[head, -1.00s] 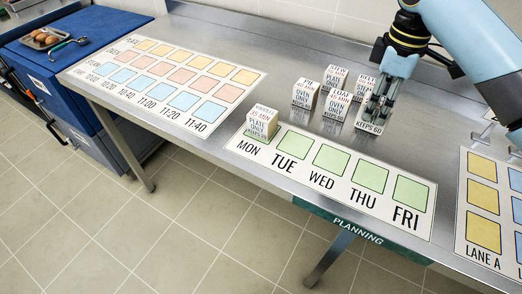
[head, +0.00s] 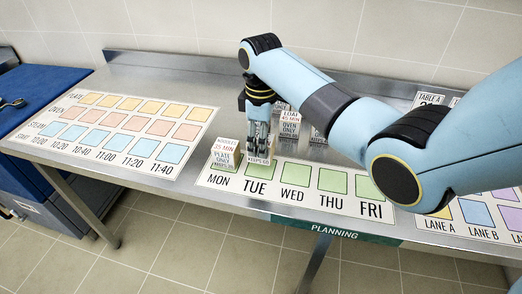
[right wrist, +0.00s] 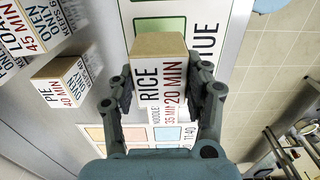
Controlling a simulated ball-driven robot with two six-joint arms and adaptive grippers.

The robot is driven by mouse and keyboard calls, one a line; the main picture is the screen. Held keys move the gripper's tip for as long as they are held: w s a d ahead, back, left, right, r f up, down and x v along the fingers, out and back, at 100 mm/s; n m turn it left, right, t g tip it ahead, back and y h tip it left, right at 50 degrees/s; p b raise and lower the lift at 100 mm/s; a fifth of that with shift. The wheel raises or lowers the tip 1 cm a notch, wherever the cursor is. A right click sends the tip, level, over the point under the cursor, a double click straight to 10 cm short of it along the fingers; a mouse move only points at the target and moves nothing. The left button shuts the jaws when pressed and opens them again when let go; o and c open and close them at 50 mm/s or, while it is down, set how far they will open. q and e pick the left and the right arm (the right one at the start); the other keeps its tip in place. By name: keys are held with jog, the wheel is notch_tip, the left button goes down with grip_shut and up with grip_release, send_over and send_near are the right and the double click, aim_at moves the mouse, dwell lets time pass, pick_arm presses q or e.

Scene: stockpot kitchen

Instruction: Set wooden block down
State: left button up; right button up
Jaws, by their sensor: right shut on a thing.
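The wooden block (head: 259,159), with white labels, is held by my right gripper (head: 258,143) over the upper part of the TUE square (head: 256,188) on the planning mat. The right wrist view shows its label, RICE 20 MIN, and its bare wooden end (right wrist: 158,45). There my right gripper (right wrist: 162,90) has a finger on each side of the block, shut on it. I cannot tell whether its underside touches the mat. My left gripper is out of view.
The NOODLE block (head: 224,154) stands on the MON square, close to the left of the held block. The LOAF block (head: 290,123) and others stand behind, partly hidden by my right arm. The WED square (head: 294,176) is empty. A timetable mat (head: 120,130) lies left.

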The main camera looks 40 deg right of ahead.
notch_tip(320, 180, down, 4)
jog(key=shift+r, duration=0.2)
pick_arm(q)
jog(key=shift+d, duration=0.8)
pick_arm(e)
jog(key=shift+f, duration=0.2)
jog(key=o, duration=1.3)
jog(key=shift+c, duration=0.2)
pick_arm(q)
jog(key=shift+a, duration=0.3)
pick_arm(e)
jog(key=shift+r, duration=0.2)
notch_tip(320, 180, up, 12)
jog(key=shift+f, duration=0.1)
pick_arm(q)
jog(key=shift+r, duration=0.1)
